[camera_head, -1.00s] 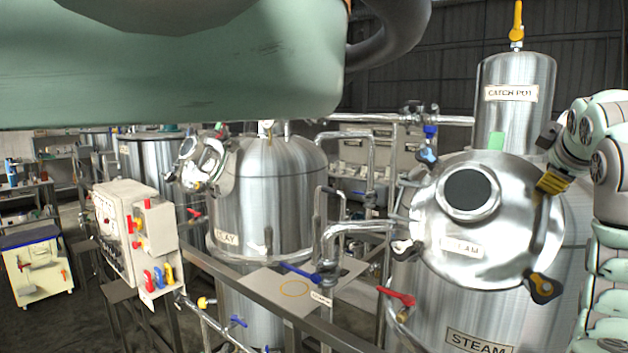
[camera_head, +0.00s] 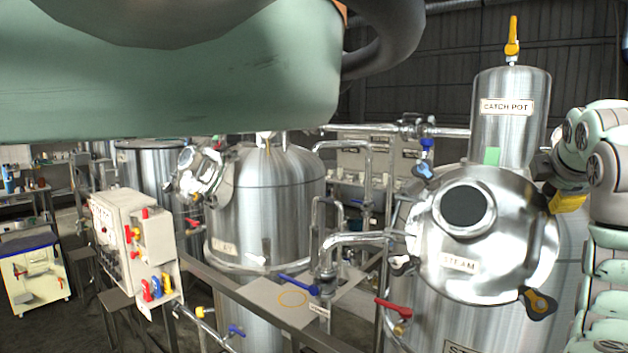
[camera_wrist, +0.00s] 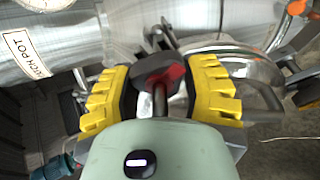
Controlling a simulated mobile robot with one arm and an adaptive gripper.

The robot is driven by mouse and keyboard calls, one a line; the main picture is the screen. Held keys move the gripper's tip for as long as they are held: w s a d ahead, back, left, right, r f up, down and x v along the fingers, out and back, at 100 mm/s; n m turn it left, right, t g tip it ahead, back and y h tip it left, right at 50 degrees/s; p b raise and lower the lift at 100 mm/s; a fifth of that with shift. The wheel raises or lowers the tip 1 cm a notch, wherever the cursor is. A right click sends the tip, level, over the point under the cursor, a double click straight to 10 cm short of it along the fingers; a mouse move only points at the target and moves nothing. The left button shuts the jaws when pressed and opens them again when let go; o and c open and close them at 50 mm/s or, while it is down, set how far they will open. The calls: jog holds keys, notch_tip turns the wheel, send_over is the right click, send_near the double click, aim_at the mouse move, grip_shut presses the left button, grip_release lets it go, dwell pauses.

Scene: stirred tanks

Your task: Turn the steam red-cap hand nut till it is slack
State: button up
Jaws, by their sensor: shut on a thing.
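The steam tank's round lid (camera_head: 540,235) fills the right of the head view, with a dark sight glass (camera_head: 467,206) and a STEAM label (camera_head: 459,262). My gripper (camera_head: 568,201) is at the lid's upper right edge. In the wrist view my gripper (camera_wrist: 162,92) has its yellow fingers on both sides of a dark hand nut with a red cap (camera_wrist: 172,78), shut on it. A metal stud runs down from the nut. In the head view this nut is hidden by my gripper. Other hand nuts, one black and yellow (camera_head: 538,302) and one blue (camera_head: 424,169), sit around the lid.
The catch pot (camera_head: 510,120) stands close behind the lid, left of my gripper; it also shows in the wrist view (camera_wrist: 60,30). A red-handled valve (camera_head: 393,308) and pipes are left of the steam tank. The clay tank (camera_head: 265,200) stands further left.

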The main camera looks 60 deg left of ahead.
jog(key=shift+f, duration=0.1)
dwell(0.4)
jog(key=o, duration=1.2)
jog(key=shift+s+r, duration=0.15)
jog(key=shift+r, duration=0.05)
jog(key=shift+v, duration=1.1)
jog(key=s+d+r, duration=0.1)
jog(key=s+d, duration=0.5)
jog(key=s, duration=0.6)
jog(key=shift+s+d+r, duration=0.15)
jog(key=shift+s+d, duration=0.1)
jog(key=shift+d, duration=0.05)
